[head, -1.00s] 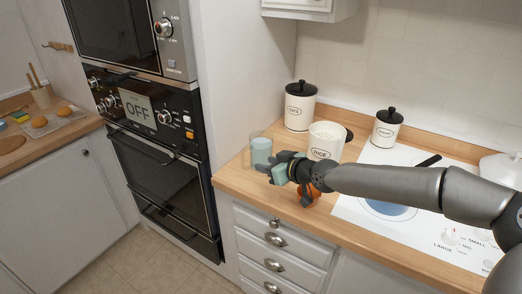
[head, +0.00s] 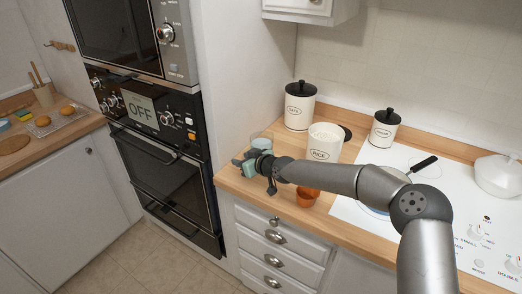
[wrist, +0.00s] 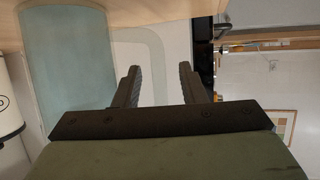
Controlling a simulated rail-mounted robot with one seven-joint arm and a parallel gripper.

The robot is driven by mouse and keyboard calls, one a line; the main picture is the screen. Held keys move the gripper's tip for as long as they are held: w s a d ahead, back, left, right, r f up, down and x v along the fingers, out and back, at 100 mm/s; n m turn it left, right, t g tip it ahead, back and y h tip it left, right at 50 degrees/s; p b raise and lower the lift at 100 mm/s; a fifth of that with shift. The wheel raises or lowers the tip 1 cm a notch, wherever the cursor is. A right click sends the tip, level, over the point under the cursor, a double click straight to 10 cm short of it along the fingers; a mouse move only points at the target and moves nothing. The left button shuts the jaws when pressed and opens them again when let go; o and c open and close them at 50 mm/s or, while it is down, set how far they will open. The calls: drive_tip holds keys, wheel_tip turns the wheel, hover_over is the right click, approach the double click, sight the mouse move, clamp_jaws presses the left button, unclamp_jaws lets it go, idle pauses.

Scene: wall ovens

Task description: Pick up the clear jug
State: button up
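The clear jug (head: 262,140) stands on the wooden counter by the tall oven cabinet, partly hidden behind my gripper in the head view. In the wrist view the jug (wrist: 70,60) is a pale blue see-through body at the left, with a clear loop handle on its right side. My gripper (head: 243,163) is at the jug's near side. Its two dark fingers (wrist: 158,82) are apart in the wrist view, and the outer bar of the handle appears between them. Nothing is clamped. I cannot tell how deep the handle sits between the fingers.
A white canister marked RICE (head: 322,145) stands open right of the jug, with a lidded canister (head: 300,106) behind. An orange cup (head: 307,197) is near the counter's front edge, under my arm. The white hob (head: 440,190) is at the right.

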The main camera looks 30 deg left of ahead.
clamp_jaws()
idle(1.4)
drive_tip(key=shift+r, duration=0.15)
